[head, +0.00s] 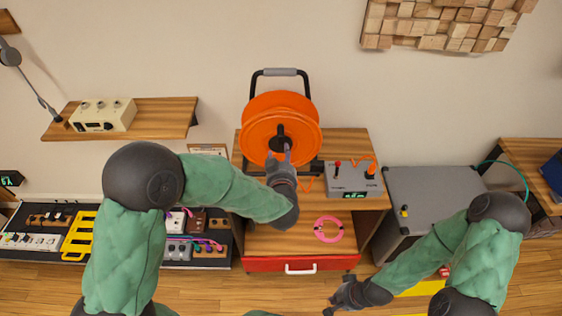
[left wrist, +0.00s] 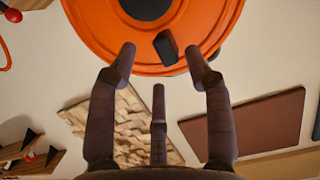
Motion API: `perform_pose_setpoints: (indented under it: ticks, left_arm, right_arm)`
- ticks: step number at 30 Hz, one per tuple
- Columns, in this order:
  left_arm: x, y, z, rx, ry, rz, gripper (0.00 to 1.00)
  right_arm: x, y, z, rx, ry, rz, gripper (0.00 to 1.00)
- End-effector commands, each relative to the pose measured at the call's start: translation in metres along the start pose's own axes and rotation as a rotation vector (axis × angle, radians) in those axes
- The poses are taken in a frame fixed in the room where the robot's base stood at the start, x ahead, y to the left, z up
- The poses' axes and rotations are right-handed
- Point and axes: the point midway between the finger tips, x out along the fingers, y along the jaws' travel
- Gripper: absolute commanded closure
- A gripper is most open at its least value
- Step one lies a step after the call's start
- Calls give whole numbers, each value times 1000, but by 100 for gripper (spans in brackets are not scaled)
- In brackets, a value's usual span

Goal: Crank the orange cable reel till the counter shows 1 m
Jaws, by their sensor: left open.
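The orange cable reel (head: 262,106) stands on the wooden cabinet in a black frame with a grey top handle. In the left wrist view the reel (left wrist: 90,25) fills the top, with a dark crank knob (left wrist: 166,47) on its face. My left gripper (head: 284,160) is in front of the reel; in the left wrist view its fingers (left wrist: 162,70) are spread and open, with the knob ahead between the tips. The counter box (head: 350,180) is right of the reel; its green display (head: 350,194) is too small to read. My right gripper (head: 340,297) is low at the right, its opening unclear.
A pink cable coil (head: 328,229) lies on the cabinet's lower shelf. A red drawer (head: 300,264) is below. A grey case (head: 430,195) stands at right. Pedalboards (head: 185,250) are at left. A shelf (head: 165,118) with a cream box is on the left wall.

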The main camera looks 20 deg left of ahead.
Motion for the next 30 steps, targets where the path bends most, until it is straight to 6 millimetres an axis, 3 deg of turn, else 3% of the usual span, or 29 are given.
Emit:
perform_pose_setpoints:
  ticks: [21,30]
  left_arm:
    - [72,-1,-15,0,-6,-1,49]
    - [90,-1,-21,1,-4,-1,49]
  right_arm:
    - [11,4,-1,0,1,0,100]
    - [11,4,-1,0,1,0,100]
